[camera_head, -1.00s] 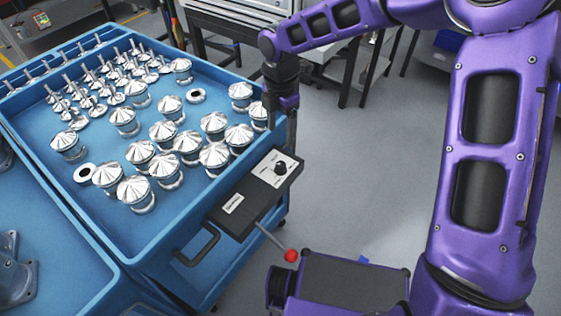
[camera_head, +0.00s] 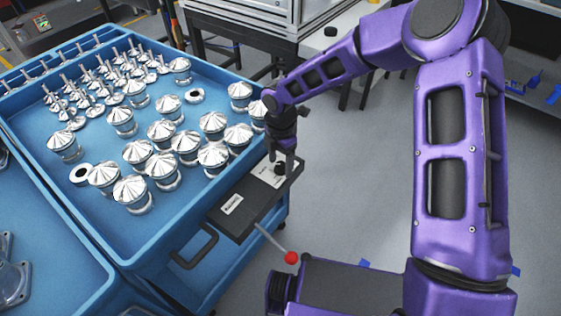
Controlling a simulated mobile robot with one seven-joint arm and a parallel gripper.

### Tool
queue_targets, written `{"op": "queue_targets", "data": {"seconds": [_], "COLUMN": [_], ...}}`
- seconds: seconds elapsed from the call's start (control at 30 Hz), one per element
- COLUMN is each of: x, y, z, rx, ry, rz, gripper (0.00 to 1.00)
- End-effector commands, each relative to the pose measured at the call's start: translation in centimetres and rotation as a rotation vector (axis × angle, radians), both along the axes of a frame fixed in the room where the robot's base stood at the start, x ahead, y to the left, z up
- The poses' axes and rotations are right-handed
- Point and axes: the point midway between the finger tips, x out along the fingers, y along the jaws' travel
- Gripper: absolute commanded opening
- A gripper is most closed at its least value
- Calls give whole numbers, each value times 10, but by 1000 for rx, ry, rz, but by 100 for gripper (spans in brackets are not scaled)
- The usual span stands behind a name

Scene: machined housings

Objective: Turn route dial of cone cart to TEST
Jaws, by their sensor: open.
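The cone cart (camera_head: 118,254) is a blue tray cart on the left, holding silver cones. A dark panel (camera_head: 243,219) is fixed to its near right side. The route dial (camera_head: 280,168) is a small black knob on a white plate (camera_head: 265,175) at the panel's far end. My gripper (camera_head: 283,160) points down right over the dial, with its fingers open at the knob. The fingers hide part of the knob, and I cannot tell whether they touch it. The plate's markings are too small to read.
A lever with a red ball end (camera_head: 291,258) sticks out from the panel's near side. A black cart handle (camera_head: 196,247) is left of it. Another blue cart (camera_head: 50,262) stands at the lower left.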

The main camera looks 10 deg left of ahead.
Motion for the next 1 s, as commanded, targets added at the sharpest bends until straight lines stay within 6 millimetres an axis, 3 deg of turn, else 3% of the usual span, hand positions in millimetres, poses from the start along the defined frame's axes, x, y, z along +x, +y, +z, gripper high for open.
{"op": "queue_targets", "data": {"seconds": [0.07, 0.47, 0.77, 1.0], "x": [0, 0, 0, 0], "y": [0, 0, 0, 0], "z": [0, 0, 1, 1], "rx": [0, 0, 0, -1], "ry": [0, 0, 0, -2], "rz": [0, 0, -21, -132], "gripper": [70, 0, 0, 0]}}
